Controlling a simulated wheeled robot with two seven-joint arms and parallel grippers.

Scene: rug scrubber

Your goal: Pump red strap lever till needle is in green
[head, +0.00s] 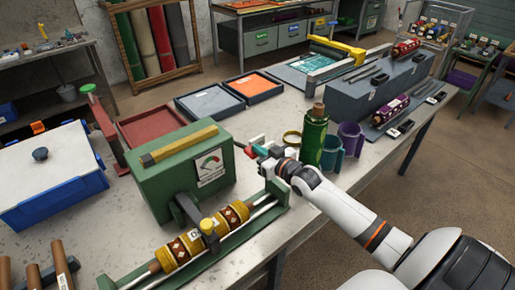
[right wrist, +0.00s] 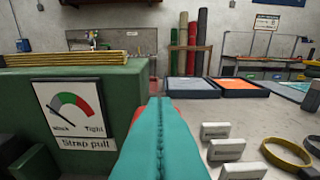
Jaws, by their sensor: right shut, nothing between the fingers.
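The green box (head: 180,170) carries a strap-pull gauge (head: 210,165), read "Strap pull" in the right wrist view (right wrist: 75,115). A small red part (head: 249,152), possibly the lever's end, shows at the box's right side. In the right wrist view the red part (right wrist: 136,117) is mostly hidden behind my fingers. My right gripper (head: 268,153) has teal fingers pressed together with a seam between them, empty, close beside the red part; I cannot tell whether they touch. My left gripper is not in view.
White blocks (right wrist: 215,130) lie beside my fingers. A roller with patterned bands (head: 180,248) lies in front of the box. A red bar (head: 106,130) stands behind its left side.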

